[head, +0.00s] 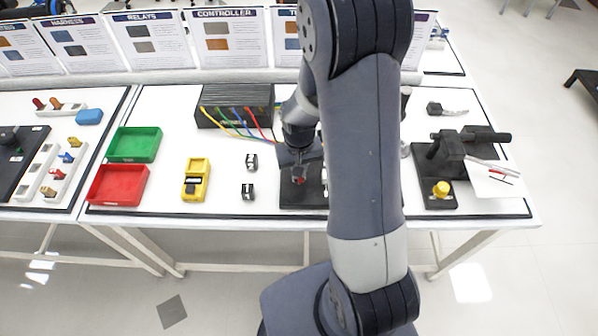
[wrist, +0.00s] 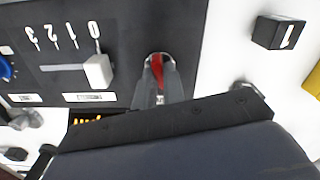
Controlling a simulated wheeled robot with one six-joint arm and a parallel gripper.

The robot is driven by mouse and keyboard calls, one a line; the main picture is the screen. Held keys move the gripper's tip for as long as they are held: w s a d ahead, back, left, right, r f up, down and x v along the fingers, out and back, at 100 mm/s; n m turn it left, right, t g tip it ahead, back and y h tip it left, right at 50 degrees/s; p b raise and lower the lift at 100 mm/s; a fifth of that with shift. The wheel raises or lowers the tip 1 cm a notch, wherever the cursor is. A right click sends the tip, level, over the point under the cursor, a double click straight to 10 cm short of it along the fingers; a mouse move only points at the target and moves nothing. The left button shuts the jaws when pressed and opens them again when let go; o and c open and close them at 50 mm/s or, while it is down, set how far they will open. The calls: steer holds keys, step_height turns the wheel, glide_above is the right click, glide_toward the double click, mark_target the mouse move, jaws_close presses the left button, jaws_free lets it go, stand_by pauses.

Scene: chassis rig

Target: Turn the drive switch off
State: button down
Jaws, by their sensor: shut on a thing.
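The drive switch appears to be a red lever (wrist: 157,70) in a round metal collar on a black panel (wrist: 150,22). In the wrist view my gripper (wrist: 158,78) is shut on the red lever, with a finger on each side. Which way the lever is set cannot be told. In the head view my gripper (head: 299,176) is down at the left end of the black panel (head: 290,200). My arm hides the rest of the panel there.
On the panel, a white slider (wrist: 98,70) stands by the 0 of a 0-to-3 scale. Small black blocks (head: 248,191) and a yellow meter (head: 196,170) lie to the left. A black box with coloured cables (head: 236,97) stands behind. Red (head: 118,199) and green trays (head: 134,158) are further left.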

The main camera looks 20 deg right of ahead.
steer(key=shift+n+b, duration=0.35)
steer(key=shift+n, duration=0.95)
steer(key=c, duration=1.5)
jaws_free()
steer(key=shift+r, duration=0.15)
step_height(320, 180, up, 11)
steer(key=shift+f, duration=0.2)
steer(key=shift+f, duration=0.15)
step_height(320, 180, down, 11)
steer(key=shift+r, duration=0.2)
